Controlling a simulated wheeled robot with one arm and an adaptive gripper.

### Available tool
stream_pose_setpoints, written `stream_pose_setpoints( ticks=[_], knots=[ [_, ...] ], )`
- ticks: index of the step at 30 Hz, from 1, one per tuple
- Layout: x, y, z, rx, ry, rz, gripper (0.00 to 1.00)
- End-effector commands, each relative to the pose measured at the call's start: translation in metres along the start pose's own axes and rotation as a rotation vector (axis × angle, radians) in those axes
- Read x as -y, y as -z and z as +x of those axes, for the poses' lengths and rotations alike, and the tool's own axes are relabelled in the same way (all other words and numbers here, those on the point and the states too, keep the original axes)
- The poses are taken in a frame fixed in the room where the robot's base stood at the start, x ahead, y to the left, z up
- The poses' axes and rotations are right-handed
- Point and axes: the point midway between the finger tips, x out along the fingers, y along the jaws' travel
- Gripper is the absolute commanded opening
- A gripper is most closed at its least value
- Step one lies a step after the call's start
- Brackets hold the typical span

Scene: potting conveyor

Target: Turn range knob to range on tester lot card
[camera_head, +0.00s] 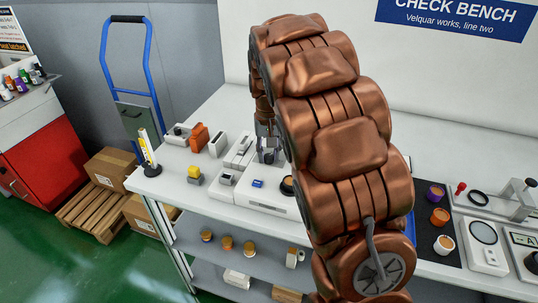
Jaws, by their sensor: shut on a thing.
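My gripper (268,152) is small in the picture, left of my large copper-coloured arm, pointing down among the white devices on the bench. It is shut on what seems to be the range knob, which the fingers and arm hide; its pointer and marks cannot be read. A white device (228,180) stands just left of and in front of the gripper. Another white unit (262,205), with a blue part (257,184) and a dark round part (287,186), lies nearer the front edge. I cannot tell which is the tester. No lot card can be made out.
On the bench (222,110), a yellow-and-grey block (194,175), an orange item (199,137) and a black-based stand (150,167) are at left. A dark mat (441,258) with small jars lies right of my arm. The back left surface is clear.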

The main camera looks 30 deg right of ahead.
Motion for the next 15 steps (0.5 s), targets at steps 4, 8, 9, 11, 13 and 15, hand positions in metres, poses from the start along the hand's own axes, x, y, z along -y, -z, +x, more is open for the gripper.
stream_pose_setpoints(
  ticks=[4, 8, 9, 11, 13, 15],
  knots=[
    [-0.0007, -0.0001, 0.0016, 0.001, -0.002, 0.137, 0.00],
    [-0.0007, -0.0001, 0.0012, 0.001, -0.001, 0.253, 0.00],
    [-0.0006, -0.0002, 0.0012, 0.002, -0.001, 0.287, 0.00],
    [-0.0004, -0.0002, 0.0009, 0.002, 0.000, 0.333, 0.00],
    [-0.0004, -0.0003, 0.0008, 0.002, 0.000, 0.384, 0.00],
    [-0.0003, -0.0003, 0.0007, 0.002, 0.000, 0.429, 0.00]
  ],
)
